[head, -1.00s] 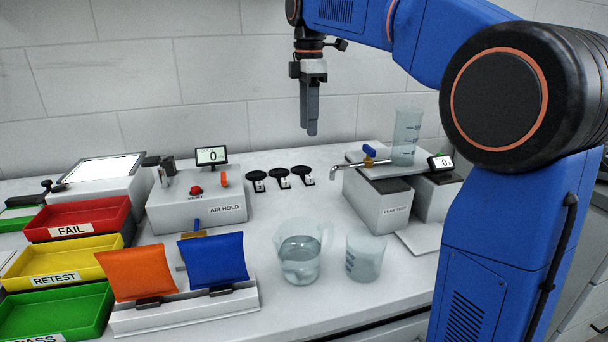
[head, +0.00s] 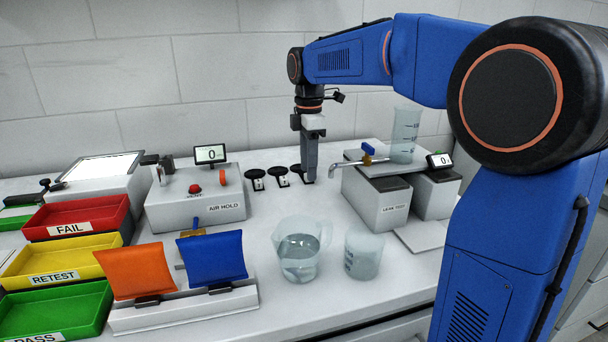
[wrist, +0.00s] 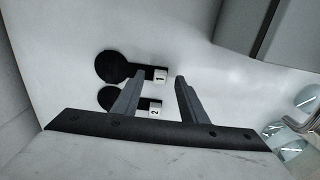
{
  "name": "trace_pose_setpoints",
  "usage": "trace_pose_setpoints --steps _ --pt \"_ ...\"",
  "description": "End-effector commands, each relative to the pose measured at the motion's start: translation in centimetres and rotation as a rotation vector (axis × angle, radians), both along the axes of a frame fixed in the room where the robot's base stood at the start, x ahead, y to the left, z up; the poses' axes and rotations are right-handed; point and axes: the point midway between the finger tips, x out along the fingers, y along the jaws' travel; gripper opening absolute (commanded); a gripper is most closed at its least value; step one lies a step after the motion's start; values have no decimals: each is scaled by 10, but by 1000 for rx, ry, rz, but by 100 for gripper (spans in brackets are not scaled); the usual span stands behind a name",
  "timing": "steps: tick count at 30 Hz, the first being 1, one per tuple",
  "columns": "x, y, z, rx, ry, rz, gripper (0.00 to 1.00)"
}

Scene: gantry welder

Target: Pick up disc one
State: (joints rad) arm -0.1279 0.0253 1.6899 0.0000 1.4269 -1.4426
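Disc one is a flat black round piece (wrist: 112,67) joined to a small white tab marked 1, lying on the white bench top. In the head view it appears to be the rightmost of three dark discs (head: 295,168), partly hidden by my gripper (head: 309,181). My gripper points down over it. In the wrist view my gripper (wrist: 160,76) is open, with its two fingers apart and the tab marked 1 showing between the fingertips. I cannot tell whether the fingertips reach the bench. Disc two (wrist: 112,98), tab marked 2, lies beside disc one, partly behind a finger.
The leak-test block (head: 382,205) with its tap stands close on the right; the air-hold box (head: 195,207) is on the left. A jug (head: 299,252) and a beaker (head: 364,254) stand in front. Bench between the discs and the jug is clear.

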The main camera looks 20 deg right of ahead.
Motion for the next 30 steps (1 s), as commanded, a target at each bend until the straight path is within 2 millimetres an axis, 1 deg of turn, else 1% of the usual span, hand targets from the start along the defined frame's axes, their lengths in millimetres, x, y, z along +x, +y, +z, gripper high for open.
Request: trace_pose_setpoints --steps 1,4,11,12,14,15,17,27,30 --pt "0 0 -5 0 1 0 39" --pt "0 0 -12 0 0 0 39" --pt "0 0 -14 0 0 0 39" --pt "0 0 -13 0 0 0 37" --pt "0 0 -13 0 -1 0 22" --pt "0 0 -13 0 -1 0 13" --pt "0 0 -13 0 -1 0 0" --pt "0 0 -13 0 -1 0 0" --pt "0 0 -9 0 -2 0 0"
